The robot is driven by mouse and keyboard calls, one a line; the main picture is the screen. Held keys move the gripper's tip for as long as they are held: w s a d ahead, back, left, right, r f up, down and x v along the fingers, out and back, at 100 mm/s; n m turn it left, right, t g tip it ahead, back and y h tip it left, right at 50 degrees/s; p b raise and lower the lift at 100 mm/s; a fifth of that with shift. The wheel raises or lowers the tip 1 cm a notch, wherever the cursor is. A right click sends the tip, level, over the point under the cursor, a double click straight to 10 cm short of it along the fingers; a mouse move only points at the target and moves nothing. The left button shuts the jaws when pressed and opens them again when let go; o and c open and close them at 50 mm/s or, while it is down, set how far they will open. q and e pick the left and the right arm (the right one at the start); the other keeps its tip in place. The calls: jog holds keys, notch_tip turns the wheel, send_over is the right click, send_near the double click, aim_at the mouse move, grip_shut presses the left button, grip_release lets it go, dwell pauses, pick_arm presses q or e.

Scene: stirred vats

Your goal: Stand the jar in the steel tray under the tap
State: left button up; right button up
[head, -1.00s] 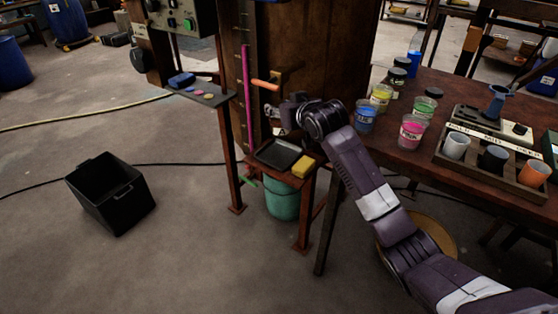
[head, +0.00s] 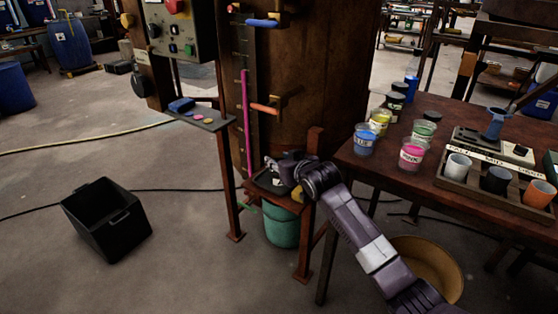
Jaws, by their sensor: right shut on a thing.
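My right gripper (head: 279,168) is low over the small steel tray (head: 263,184) on the rusty stand, below the tap with the orange handle (head: 265,109). It is shut on the jar, a small dark thing with a pale patch (head: 278,182), which is mostly hidden by the gripper. The jar is at the tray; I cannot tell whether its base touches it. My left gripper is not in view.
A yellow sponge (head: 297,194) lies by the tray, partly covered by my wrist. A green bucket (head: 282,226) stands under the stand. The table at right holds paint cups, including blue (head: 364,141) and pink (head: 412,155). A black bin (head: 106,220) stands on the floor.

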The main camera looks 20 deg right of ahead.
jog(key=o, duration=1.2)
jog(key=shift+f, duration=0.1)
jog(key=shift+c, duration=0.2)
jog(key=shift+s+r, duration=0.25)
jog(key=shift+s, duration=0.05)
pick_arm(q)
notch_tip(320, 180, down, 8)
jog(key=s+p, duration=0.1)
jog(key=p, duration=0.1)
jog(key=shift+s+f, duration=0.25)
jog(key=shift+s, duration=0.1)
pick_arm(e)
jog(key=v, duration=1.1)
jog(key=shift+s, duration=0.15)
jog(key=shift+d, duration=0.1)
